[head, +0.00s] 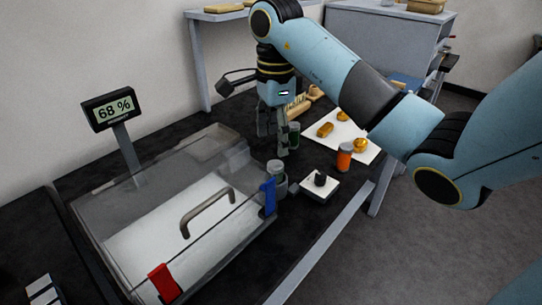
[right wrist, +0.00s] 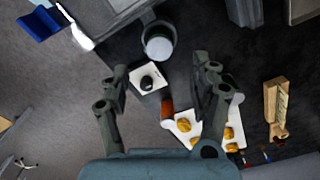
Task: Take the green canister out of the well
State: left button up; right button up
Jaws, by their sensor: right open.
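A dark green canister (head: 294,134) stands upright on the black table, just behind and right of my right gripper in the head view. A finger partly covers it. I cannot tell a well around the canister's foot. My left gripper is not in view.
A clear case (head: 150,185) with a handle, blue and red clips fills the left. A grey jar (head: 277,182), a white pad (head: 308,192) with a black knob, and an orange canister (head: 344,157) stand nearby. Gilt pieces lie on a white sheet (head: 330,146).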

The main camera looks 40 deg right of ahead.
aim_at(275, 164)
notch_tip(275, 164, down, 4)
jog(key=b, duration=0.3)
jog(key=shift+f, duration=0.35)
notch_tip(275, 164, down, 4)
jog(key=shift+f, duration=0.25)
jog(key=shift+c, duration=1)
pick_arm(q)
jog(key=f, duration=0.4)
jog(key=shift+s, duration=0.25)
pick_arm(e)
jog(key=c, duration=1.1)
jog(key=shift+o, duration=0.2)
